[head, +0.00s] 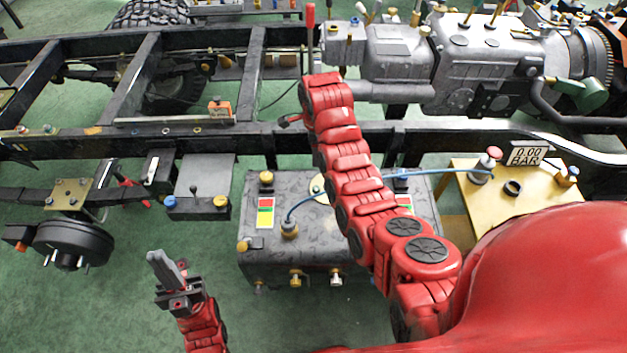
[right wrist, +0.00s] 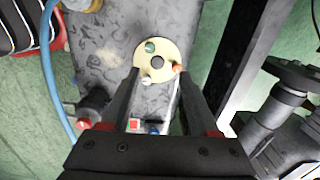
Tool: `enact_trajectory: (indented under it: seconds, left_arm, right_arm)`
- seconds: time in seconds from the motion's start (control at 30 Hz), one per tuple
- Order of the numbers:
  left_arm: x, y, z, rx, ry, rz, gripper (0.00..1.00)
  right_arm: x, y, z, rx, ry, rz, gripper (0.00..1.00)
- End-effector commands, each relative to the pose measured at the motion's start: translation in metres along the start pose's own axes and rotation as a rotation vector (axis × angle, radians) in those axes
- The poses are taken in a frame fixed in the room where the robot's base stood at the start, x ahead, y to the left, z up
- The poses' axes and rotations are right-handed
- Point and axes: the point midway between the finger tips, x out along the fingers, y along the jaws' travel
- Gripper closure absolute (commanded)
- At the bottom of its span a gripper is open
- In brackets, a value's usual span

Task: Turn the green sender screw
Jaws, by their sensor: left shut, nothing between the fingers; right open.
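The green sender screw (right wrist: 151,47) sits on a round cream sender plate (right wrist: 157,62) with a dark central hole, on top of the mottled grey tank. The plate also carries an orange screw (right wrist: 178,68) and a whitish screw (right wrist: 147,80). My right gripper (right wrist: 158,73) is open above the plate, its fingertips flanking the plate's lower part; the green screw lies beyond the tips. In the head view my right arm hides that gripper and most of the plate (head: 317,188). My left gripper (head: 166,268) is shut and empty, left of the tank (head: 262,240).
A blue hose (head: 330,174) crosses the tank top towards a yellow stand (head: 530,195) with a 0.00 BAR display (head: 527,156). The black chassis rail (head: 240,136) runs behind the tank. Green floor (head: 110,310) is clear around my left gripper.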

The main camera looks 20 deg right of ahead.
Motion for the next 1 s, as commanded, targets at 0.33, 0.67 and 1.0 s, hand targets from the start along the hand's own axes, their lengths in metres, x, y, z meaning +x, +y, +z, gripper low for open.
enact_trajectory:
  seconds: [0.33,0.67,1.0]
  left_arm:
    - [-0.026,0.001,0.004,0.000,0.000,0.000,1.00]
    - [-0.025,0.001,0.004,0.000,0.000,0.000,1.00]
    - [-0.021,0.001,0.004,0.000,0.000,0.000,1.00]
  right_arm:
    - [0.018,0.014,-0.004,0.043,0.018,0.068,0.38]
    - [0.081,0.019,-0.005,0.041,0.017,0.070,0.38]
    - [0.127,0.021,-0.006,0.042,0.018,0.067,0.38]
